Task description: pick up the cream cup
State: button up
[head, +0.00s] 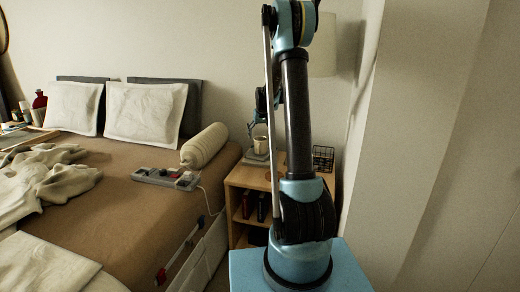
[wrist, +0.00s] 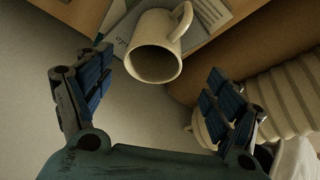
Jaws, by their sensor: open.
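The cream cup (head: 260,144) stands on the wooden nightstand (head: 243,178) beside the bed in the head view. In the wrist view the cream cup (wrist: 154,48) shows its open mouth, with its handle toward the upper right. It rests on papers or booklets (wrist: 204,16). My gripper (wrist: 152,88) is open and empty, its two blue-padded fingers spread wide, with the cup ahead of them and between their lines. In the head view my gripper (head: 258,122) is just above the cup, partly hidden behind my arm.
A black wire basket (head: 323,158) and a lamp (head: 322,45) stand near the nightstand. A cream bolster (head: 205,145) lies on the bed (head: 130,200), close to the nightstand; it also shows in the wrist view (wrist: 285,95). A grey power strip (head: 166,178) lies on the bed.

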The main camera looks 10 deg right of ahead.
aim_at(259, 139)
jog(key=x, duration=0.5)
jog(key=shift+w+f, duration=0.1)
jog(key=shift+f, duration=0.1)
jog(key=shift+d+x, duration=0.2)
jog(key=shift+x, duration=1.05)
jog(key=shift+d+x, duration=0.2)
jog(key=shift+x, duration=1.1)
jog(key=shift+w, duration=0.1)
jog(key=shift+r, duration=0.1)
jog(key=c, duration=1.4)
jog(key=shift+r, duration=0.1)
